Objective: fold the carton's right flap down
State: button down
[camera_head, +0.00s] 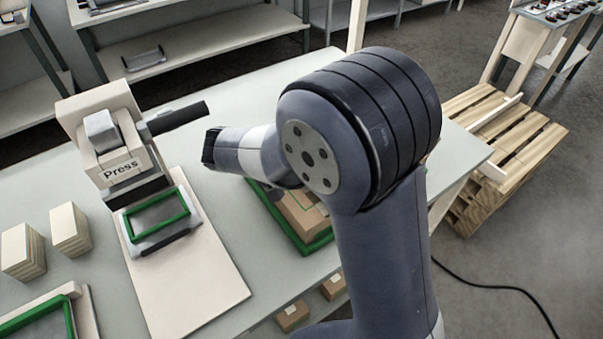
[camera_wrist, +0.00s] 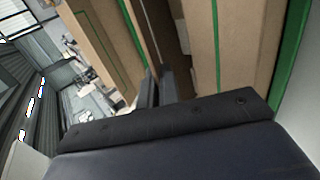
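The brown carton (camera_head: 302,215) sits at the table's right side on a green frame (camera_head: 305,245), mostly hidden behind my arm in the head view. In the wrist view its cardboard (camera_wrist: 250,50) fills much of the picture, with green stripes and a dark gap between panels. I cannot tell which panel is the right flap. My gripper (camera_wrist: 160,88) shows two dark fingers close together in front of that gap, apparently shut with nothing clearly between them. Whether they touch the cardboard is unclear. My gripper is hidden by my arm in the head view.
A press (camera_head: 110,145) with a black handle stands left of the carton, with a green-framed fixture (camera_head: 158,218) before it on a pale board (camera_head: 190,285). Stacked blocks (camera_head: 22,250) stand farther left. Small boxes (camera_head: 292,315) lie below the table edge. A wooden pallet (camera_head: 510,140) is at right.

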jog(key=shift+s+a+f+t+h+b, duration=0.2)
jog(key=shift+f+t+h+b, duration=0.25)
jog(key=shift+h+b, duration=0.6)
jog(key=shift+r+b, duration=0.1)
jog(key=shift+b, duration=0.2)
jog(key=c, duration=1.6)
grip_release()
jog(key=shift+c, duration=0.2)
jog(key=shift+r+y, duration=0.1)
jog(key=shift+y, duration=0.15)
